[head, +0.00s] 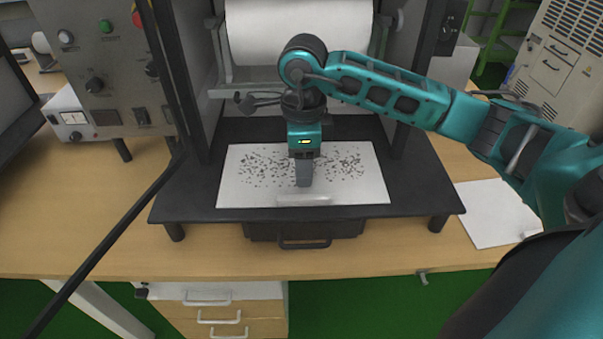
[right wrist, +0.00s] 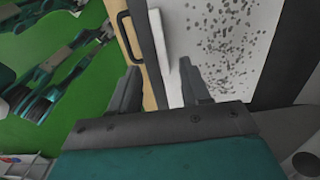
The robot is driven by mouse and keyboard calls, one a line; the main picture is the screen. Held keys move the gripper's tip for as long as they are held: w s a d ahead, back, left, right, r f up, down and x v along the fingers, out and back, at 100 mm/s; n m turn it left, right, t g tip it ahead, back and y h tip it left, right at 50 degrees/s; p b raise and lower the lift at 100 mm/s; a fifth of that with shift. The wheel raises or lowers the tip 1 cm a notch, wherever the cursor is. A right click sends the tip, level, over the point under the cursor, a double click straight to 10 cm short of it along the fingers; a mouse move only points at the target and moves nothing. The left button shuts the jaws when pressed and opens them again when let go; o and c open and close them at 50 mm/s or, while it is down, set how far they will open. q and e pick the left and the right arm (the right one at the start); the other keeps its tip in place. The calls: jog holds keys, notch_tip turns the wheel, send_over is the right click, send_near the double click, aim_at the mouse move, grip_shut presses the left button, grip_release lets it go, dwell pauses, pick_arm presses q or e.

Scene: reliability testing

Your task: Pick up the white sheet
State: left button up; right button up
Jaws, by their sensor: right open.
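A white sheet (head: 235,193) scattered with dark grey specks lies flat on a black platform (head: 185,200) inside the machine. A raised white strip (head: 304,199) runs along its front edge. My right gripper (head: 304,184) points down over the front middle of the sheet, just behind the strip in the head view. In the right wrist view the gripper (right wrist: 161,84) is open, with the strip (right wrist: 160,44) ahead between its fingers and the speckled sheet (right wrist: 184,30) to the right. Nothing is held. I cannot tell the gap between fingertips and strip. My left gripper is not visible.
A white roll (head: 300,30) hangs behind the platform. A control panel (head: 95,60) and dark posts flank it. A second, plain white sheet (head: 495,212) lies on the wooden table (head: 95,225) at right. A drawer handle (head: 305,244) sits below the platform's front edge.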

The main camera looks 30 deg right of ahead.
aim_at(304, 197)
notch_tip(304, 197, down, 8)
jog(key=shift+d+r, duration=0.1)
dwell(0.4)
grip_shut()
dwell(0.3)
